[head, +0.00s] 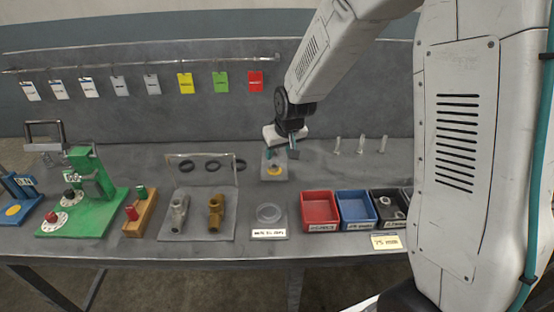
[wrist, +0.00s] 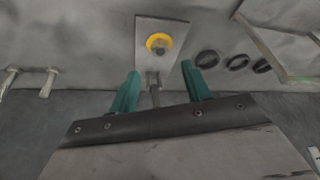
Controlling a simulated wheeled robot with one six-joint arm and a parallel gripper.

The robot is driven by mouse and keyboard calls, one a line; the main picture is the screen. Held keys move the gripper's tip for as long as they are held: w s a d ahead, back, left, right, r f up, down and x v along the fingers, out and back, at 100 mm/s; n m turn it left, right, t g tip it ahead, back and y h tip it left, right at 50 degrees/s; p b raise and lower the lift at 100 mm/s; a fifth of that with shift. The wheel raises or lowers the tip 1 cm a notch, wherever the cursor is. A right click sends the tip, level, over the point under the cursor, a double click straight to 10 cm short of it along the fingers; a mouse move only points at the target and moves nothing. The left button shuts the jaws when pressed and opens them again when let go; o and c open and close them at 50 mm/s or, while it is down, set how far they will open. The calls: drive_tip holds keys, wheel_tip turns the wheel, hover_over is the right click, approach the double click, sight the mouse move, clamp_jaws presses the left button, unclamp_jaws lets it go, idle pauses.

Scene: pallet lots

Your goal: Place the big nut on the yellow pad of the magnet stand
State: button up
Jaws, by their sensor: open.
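The magnet stand is a grey plate (head: 268,178) at the back middle of the bench; in the wrist view its plate (wrist: 173,28) lies ahead of my gripper. Its yellow pad (head: 275,174) shows as a yellow ring (wrist: 149,39) around a small grey-brown piece (wrist: 160,48), which looks like the big nut lying on the pad. A thin post of the stand shows between my fingers. My gripper (wrist: 158,88) is open, its two teal fingers apart with no nut between them. In the head view my gripper (head: 283,153) is just above the stand's back part.
Red (head: 320,210), blue (head: 356,209) and black (head: 388,205) bins stand right of the middle; the black one holds nuts. A clear ring dish (head: 269,214) lies in front of the stand. Fittings (head: 215,212) and a green fixture (head: 85,205) stand left. Short pegs (head: 360,145) stand behind the bins.

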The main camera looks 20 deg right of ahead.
drive_tip(key=s+d+r+g, duration=0.1)
drive_tip(key=s+d+r, duration=0.1)
drive_tip(key=s+r, duration=1.35)
drive_tip(key=s+r+m+g, duration=0.1)
drive_tip(key=s+r+g, duration=0.1)
drive_tip(key=s, duration=1.7)
drive_tip(key=shift+s+d, duration=0.2)
drive_tip(key=shift+d, duration=0.15)
